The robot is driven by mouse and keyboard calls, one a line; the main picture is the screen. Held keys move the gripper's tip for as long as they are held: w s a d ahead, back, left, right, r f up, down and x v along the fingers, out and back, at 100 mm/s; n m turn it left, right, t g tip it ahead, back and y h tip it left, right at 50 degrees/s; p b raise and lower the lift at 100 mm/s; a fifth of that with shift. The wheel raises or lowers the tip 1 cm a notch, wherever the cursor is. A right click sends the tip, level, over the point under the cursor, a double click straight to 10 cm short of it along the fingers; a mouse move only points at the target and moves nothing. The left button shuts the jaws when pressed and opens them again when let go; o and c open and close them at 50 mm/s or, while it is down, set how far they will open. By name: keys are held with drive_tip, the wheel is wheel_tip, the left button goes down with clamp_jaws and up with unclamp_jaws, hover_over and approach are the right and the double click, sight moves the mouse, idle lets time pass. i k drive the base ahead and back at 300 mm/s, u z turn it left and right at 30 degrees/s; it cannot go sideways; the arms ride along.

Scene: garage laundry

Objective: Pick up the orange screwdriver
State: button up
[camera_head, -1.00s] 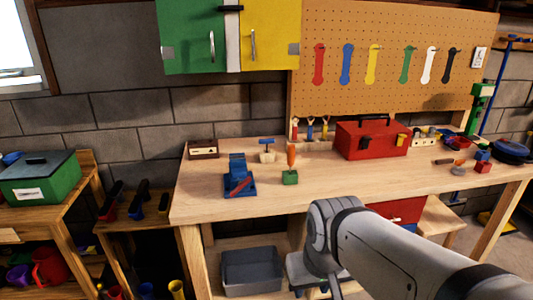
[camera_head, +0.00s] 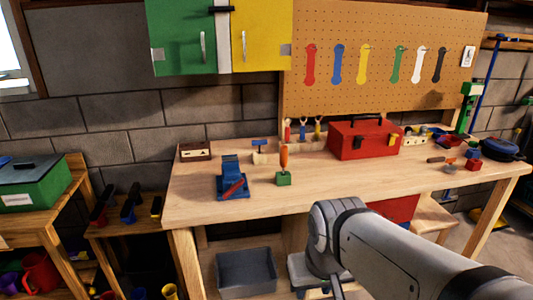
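The orange screwdriver (camera_head: 284,157) stands upright, handle up, in a small green block (camera_head: 284,179) on the wooden workbench (camera_head: 330,187). Its lower part is hidden in the block. My grey arm reaches in from the lower right, in front of the bench, and bends down out of the picture. Its end with my gripper does not show.
A blue vise-like thing (camera_head: 232,180) stands left of the green block, and a red toolbox (camera_head: 364,139) to the right behind it. Several small tools stand behind the screwdriver. Bare bench top lies in front. A grey bin (camera_head: 246,271) sits below.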

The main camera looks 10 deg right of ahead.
sight(284, 152)
drive_tip(key=z, duration=3.6)
drive_tip(key=k, duration=2.05)
drive_tip(key=u, duration=1.4)
drive_tip(key=i, duration=1)
